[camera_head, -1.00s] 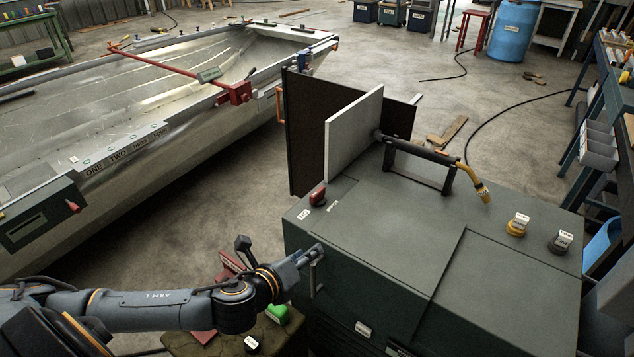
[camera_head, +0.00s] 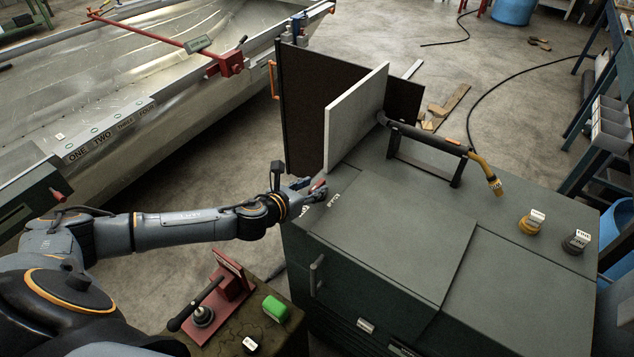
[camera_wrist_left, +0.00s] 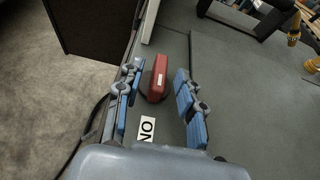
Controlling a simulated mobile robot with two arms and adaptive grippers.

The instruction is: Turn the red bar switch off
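The red bar switch (camera_wrist_left: 158,78) sits on the top of the dark green cabinet, near its left edge. It has a dark round base, and a white label (camera_wrist_left: 147,129) lies on the near side of it. In the left wrist view my left gripper (camera_wrist_left: 157,92) is open, with its blue finger pads on either side of the red bar and a gap to each. In the head view my left gripper (camera_head: 308,190) is at the cabinet's left corner, and only a bit of the red switch (camera_head: 318,185) shows beyond it. My right gripper is not in view.
The cabinet top (camera_head: 400,230) carries a torch on a stand (camera_head: 425,150), a yellow knob (camera_head: 530,222) and a black knob (camera_head: 577,242). An upright pale panel (camera_head: 357,115) stands behind the switch. A low bench with a red tool (camera_head: 215,305) and green block (camera_head: 275,308) is at the lower left.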

